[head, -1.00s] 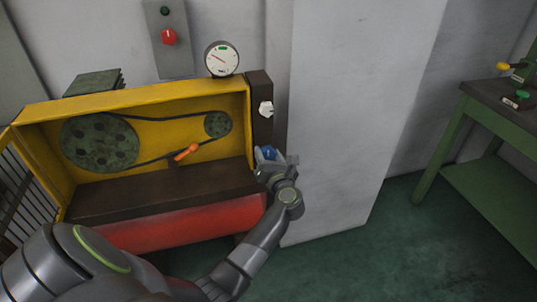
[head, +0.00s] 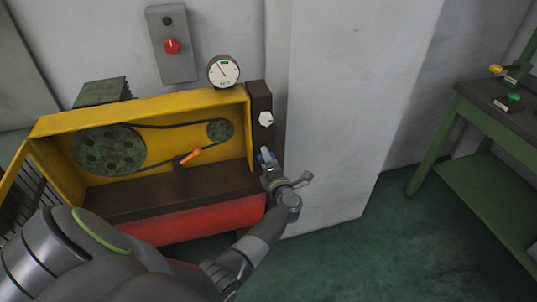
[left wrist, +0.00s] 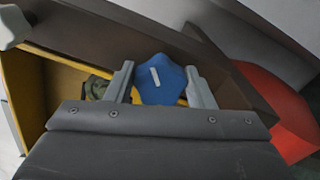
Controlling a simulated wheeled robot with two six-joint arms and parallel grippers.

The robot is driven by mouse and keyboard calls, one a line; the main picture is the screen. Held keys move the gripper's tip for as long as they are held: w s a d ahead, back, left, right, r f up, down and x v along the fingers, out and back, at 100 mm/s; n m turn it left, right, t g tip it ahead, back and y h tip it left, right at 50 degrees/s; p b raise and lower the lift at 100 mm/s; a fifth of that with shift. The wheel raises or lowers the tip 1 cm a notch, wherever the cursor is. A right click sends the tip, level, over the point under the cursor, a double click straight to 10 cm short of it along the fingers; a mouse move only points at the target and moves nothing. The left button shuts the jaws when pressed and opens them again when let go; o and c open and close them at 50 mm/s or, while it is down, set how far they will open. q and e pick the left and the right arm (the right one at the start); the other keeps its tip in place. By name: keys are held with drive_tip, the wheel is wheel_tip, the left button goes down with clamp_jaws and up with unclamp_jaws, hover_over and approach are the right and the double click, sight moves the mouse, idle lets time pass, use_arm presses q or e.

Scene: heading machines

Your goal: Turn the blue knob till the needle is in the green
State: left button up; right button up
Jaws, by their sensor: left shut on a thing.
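The blue knob (head: 263,157) sits low on the dark panel at the right end of the yellow machine, partly hidden by my gripper. In the left wrist view the blue knob (left wrist: 158,82) has a slightly tilted white mark. My left gripper (head: 268,162) is shut on it, with one finger on each side. The round white gauge (head: 223,72) stands on top of the machine. Its green band (head: 224,62) is at the top of the dial. The thin red needle points up and left, short of the green band. My right gripper is out of view.
A white knob (head: 265,118) is just above the blue one. The open yellow housing (head: 60,125) shows belt wheels and an orange handle (head: 191,156). A red knob (head: 172,46) is on a grey wall panel. A green table (head: 480,118) stands at the right.

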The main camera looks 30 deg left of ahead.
use_arm(q)
drive_tip(key=m+p, duration=0.1)
drive_tip(key=m, duration=0.2)
drive_tip(key=shift+r+p, duration=0.1)
drive_tip(key=shift+p, duration=0.3)
drive_tip(key=m+p, duration=0.2)
drive_tip(key=m, duration=0.2)
drive_tip(key=m+p, duration=0.2)
drive_tip(key=m, duration=0.1)
drive_tip(key=shift+f, duration=0.25)
drive_tip(key=shift+f+m, duration=0.1)
drive_tip(key=shift+m, duration=0.7)
drive_tip(key=o, duration=1)
